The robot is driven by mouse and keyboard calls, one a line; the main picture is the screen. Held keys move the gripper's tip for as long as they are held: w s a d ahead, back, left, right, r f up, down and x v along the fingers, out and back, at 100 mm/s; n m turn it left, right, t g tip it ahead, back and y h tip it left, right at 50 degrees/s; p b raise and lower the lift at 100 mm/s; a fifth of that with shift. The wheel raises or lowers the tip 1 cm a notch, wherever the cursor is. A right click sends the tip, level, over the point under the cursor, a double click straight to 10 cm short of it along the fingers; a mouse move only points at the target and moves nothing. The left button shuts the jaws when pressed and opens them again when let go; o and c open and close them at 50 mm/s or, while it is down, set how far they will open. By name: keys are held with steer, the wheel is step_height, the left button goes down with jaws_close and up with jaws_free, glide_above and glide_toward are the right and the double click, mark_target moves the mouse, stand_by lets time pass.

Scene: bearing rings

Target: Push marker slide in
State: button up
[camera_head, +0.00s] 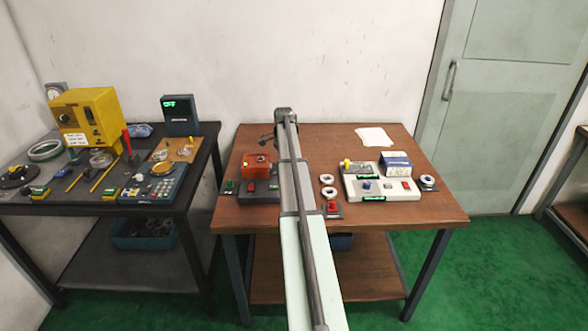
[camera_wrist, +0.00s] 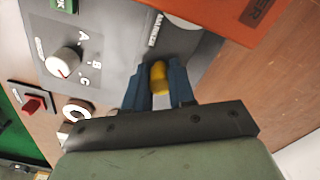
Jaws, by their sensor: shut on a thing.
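The marker slide (camera_wrist: 159,78) shows in the wrist view as a yellow knob on a grey panel (camera_wrist: 110,25), near a label that seems to read MARKER. My gripper (camera_wrist: 160,72) has its two blue fingers closed on either side of the yellow knob. Part of the knob and the slot under it are hidden by the fingers. In the head view the grey unit (camera_head: 262,188) shows at the left of my arm. My arm hides the fingers and the marker slide there.
A white dial (camera_wrist: 63,62) with letters A, B, C sits beside the slide. An orange box (camera_wrist: 222,14) stands close on the other side; it also shows in the head view (camera_head: 256,164). A red button (camera_wrist: 33,104) and white rings (camera_head: 328,179) lie nearby. A white console (camera_head: 400,190) stands at right.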

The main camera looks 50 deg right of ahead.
steer(key=shift+w+a, duration=1.05)
steer(key=shift+w, duration=0.05)
stand_by(0.3)
steer(key=o, duration=0.7)
steer(key=shift+s, duration=0.1)
steer(key=shift+r, duration=0.35)
step_height(320, 180, up, 6)
steer(key=shift+d+r, duration=0.1)
steer(key=shift+r, duration=0.05)
